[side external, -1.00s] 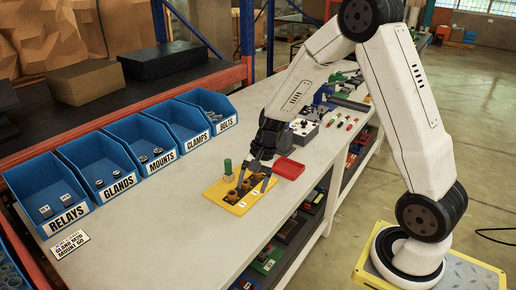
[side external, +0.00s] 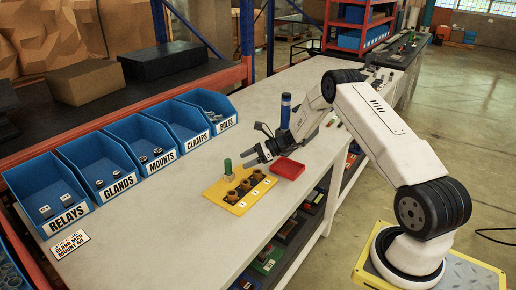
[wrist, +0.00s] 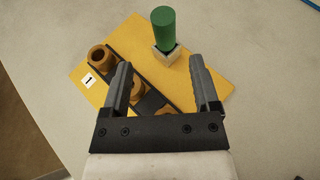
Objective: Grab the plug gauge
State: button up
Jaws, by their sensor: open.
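The plug gauge appears to be the green cylinder (side external: 228,166). It stands upright in a small grey square holder (wrist: 173,57) at the edge of the yellow plate (side external: 219,195). In the wrist view the green cylinder (wrist: 163,28) lies ahead of my fingers. Brass-coloured rings (wrist: 98,57) sit in a dark strip on the plate; my fingers partly cover some. My gripper (side external: 247,159) is open and empty, tilted almost level. Its fingertips point toward the green cylinder and are apart from it. My open gripper (wrist: 160,69) also shows in the wrist view.
A red tray (side external: 288,169) lies just right of the plate. A blue upright cylinder (side external: 285,110) shows behind my wrist. Several blue bins (side external: 72,185) line the back of the bench.

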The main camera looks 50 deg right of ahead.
aim_at(228, 167)
jog(key=shift+w+d+f, duration=0.1)
jog(key=shift+d, duration=0.25)
jog(key=shift+x, duration=3.9)
jog(key=shift+a, duration=0.1)
jog(key=shift+r, duration=0.2)
grip_shut()
